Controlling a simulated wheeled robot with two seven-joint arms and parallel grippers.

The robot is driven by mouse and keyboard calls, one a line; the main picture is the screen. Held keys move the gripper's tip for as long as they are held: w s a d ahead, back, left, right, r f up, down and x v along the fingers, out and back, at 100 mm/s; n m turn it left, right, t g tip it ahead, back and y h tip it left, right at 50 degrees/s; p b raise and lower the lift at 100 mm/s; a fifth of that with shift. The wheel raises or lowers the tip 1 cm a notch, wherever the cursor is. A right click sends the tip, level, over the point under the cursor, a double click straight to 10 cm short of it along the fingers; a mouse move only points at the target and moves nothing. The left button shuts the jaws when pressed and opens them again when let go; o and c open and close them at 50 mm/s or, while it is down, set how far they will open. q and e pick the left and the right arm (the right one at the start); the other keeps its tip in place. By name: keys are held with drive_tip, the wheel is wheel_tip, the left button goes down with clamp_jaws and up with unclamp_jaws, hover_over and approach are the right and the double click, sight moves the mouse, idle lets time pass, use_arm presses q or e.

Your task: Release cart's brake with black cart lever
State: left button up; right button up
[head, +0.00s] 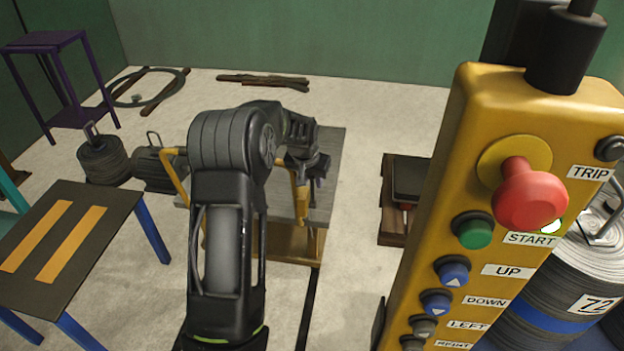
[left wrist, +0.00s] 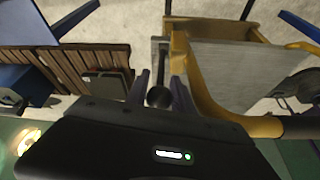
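The cart has a grey top (head: 328,148) with a yellow rail (head: 300,200) and stands at centre in the head view, partly behind my left arm. Its grey top (left wrist: 235,65) and yellow rail (left wrist: 190,75) also show in the left wrist view. The black cart lever's round knob (left wrist: 158,97) sits between the fingers of my left gripper (left wrist: 160,78), close to the yellow rail. The fingers are apart; contact with the knob cannot be made out. In the head view the left gripper (head: 316,178) is small and dark at the cart. My right gripper is not in view.
A yellow control pendant (head: 440,210) with a red button (head: 530,195) fills the right foreground. A dark wooden pallet (head: 388,225) lies right of the cart. A dark table (head: 85,225) stands left, with weights (head: 103,160) behind it.

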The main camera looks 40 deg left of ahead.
use_arm(q)
clamp_jaws()
idle(0.8)
